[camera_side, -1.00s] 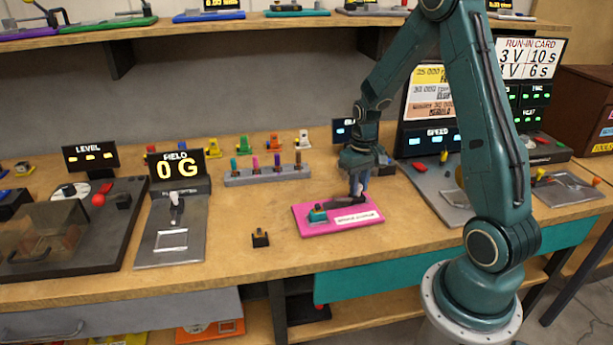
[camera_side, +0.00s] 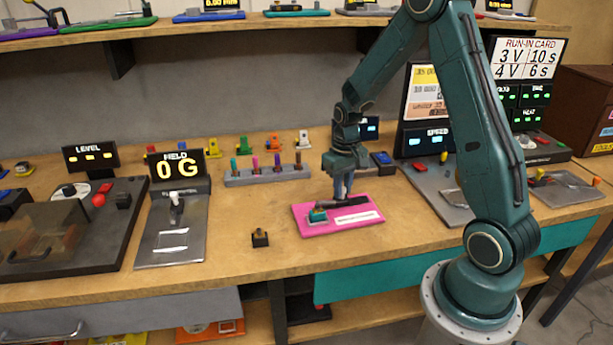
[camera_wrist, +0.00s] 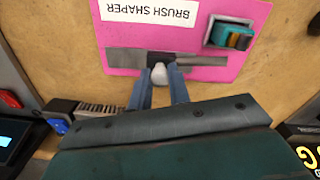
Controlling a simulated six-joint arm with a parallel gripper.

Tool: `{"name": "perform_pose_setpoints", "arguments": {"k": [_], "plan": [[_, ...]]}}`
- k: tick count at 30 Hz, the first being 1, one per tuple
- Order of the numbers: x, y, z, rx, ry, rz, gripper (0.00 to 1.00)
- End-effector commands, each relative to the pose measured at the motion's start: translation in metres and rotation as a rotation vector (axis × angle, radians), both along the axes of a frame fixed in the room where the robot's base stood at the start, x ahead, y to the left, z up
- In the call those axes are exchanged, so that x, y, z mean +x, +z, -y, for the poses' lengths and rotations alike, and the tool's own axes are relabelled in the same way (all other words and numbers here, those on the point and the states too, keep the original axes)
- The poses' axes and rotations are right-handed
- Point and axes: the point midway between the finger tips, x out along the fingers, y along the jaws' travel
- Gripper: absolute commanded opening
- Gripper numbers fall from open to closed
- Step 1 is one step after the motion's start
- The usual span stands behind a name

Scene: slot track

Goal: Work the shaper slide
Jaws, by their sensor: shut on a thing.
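The brush shaper is a pink board (camera_side: 319,229) on the bench, also seen in the wrist view (camera_wrist: 218,72). It carries a grey and dark slide track (camera_wrist: 120,58), a white label and a teal block (camera_side: 317,215), which is at the upper right in the wrist view (camera_wrist: 222,33). A pale round knob (camera_wrist: 159,75) stands at the dark middle of the track. My gripper (camera_side: 342,196) is over the track; in the wrist view its two fingers (camera_wrist: 160,82) are shut on the knob, one on each side. The fingers partly hide the track in the side view.
A small black block (camera_side: 260,238) stands left of the board. Behind it is a grey rack (camera_side: 268,178) with several coloured pegs. A field display (camera_side: 176,167) and its plate stand left, a speed station (camera_side: 430,180) right. Bare bench lies in front.

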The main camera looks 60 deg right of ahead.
Motion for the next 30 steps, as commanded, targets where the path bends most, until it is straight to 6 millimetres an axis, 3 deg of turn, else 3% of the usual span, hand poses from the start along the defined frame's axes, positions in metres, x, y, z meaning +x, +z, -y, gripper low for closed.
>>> {"name": "perform_pose_setpoints", "arguments": {"k": [2, 3, 6, 20, 30], "plan": [[0.001, 0.001, 0.0, 0.0, 0.001, 0.002, 0.0], [0.001, 0.001, 0.0, 0.0, 0.001, 0.003, 0.24], [0.0, 0.001, 0.0, 0.0, 0.001, 0.002, 0.41], [0.001, 0.005, 0.0, 0.0, 0.001, 0.003, 0.41], [0.001, 0.041, 0.0, -0.002, 0.001, 0.007, 0.41]]}}
